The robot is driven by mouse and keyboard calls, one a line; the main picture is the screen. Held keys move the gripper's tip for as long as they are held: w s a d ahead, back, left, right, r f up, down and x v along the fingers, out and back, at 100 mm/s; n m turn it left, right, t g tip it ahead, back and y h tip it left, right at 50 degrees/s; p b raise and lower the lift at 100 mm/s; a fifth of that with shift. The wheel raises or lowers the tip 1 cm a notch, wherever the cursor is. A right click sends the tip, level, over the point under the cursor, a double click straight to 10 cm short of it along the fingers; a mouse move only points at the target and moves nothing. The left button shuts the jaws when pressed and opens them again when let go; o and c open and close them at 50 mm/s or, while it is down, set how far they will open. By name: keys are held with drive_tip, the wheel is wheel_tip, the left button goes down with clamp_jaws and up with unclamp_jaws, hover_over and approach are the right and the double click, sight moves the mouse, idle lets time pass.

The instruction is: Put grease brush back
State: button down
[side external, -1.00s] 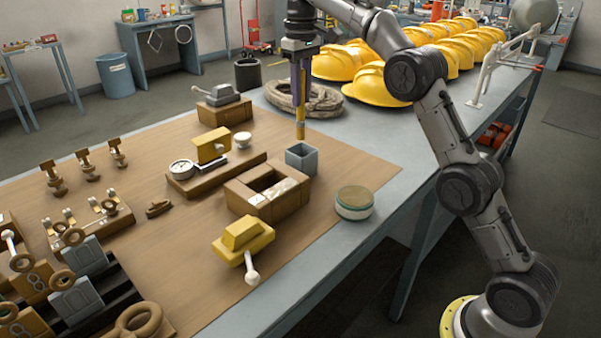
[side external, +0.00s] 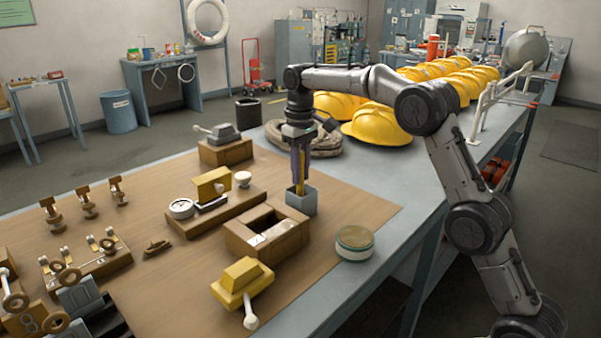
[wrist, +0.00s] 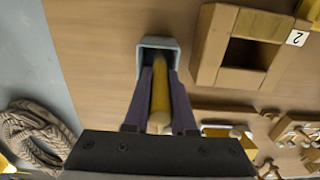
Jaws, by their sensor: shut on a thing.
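The grease brush shows as a yellow rod (wrist: 160,95) between my fingers in the wrist view. My gripper (side external: 301,182) is shut on it and holds it upright. The grey square holder (side external: 302,206) stands on the brown board, and the brush's lower end is inside its opening. The holder's rim also shows in the wrist view (wrist: 158,42), around the brush's far end. My fingertips are at the rim. The lower end of the brush is hidden by the holder walls, so I cannot tell whether it touches the bottom.
A wooden block with an opening (side external: 236,236) stands close beside the holder. A yellow device with a white-knobbed lever (side external: 243,278) and a round tin (side external: 355,243) are nearer the camera. A coiled rope (side external: 325,146) and yellow helmets (side external: 377,125) lie behind.

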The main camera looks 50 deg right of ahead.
drive_tip(key=shift+f, duration=0.3)
drive_tip(key=c, duration=0.7)
unclamp_jaws()
drive_tip(key=shift+c, duration=0.2)
wheel_tip(320, 180, up, 8)
drive_tip(key=shift+f, duration=0.25)
drive_tip(key=shift+r, duration=0.15)
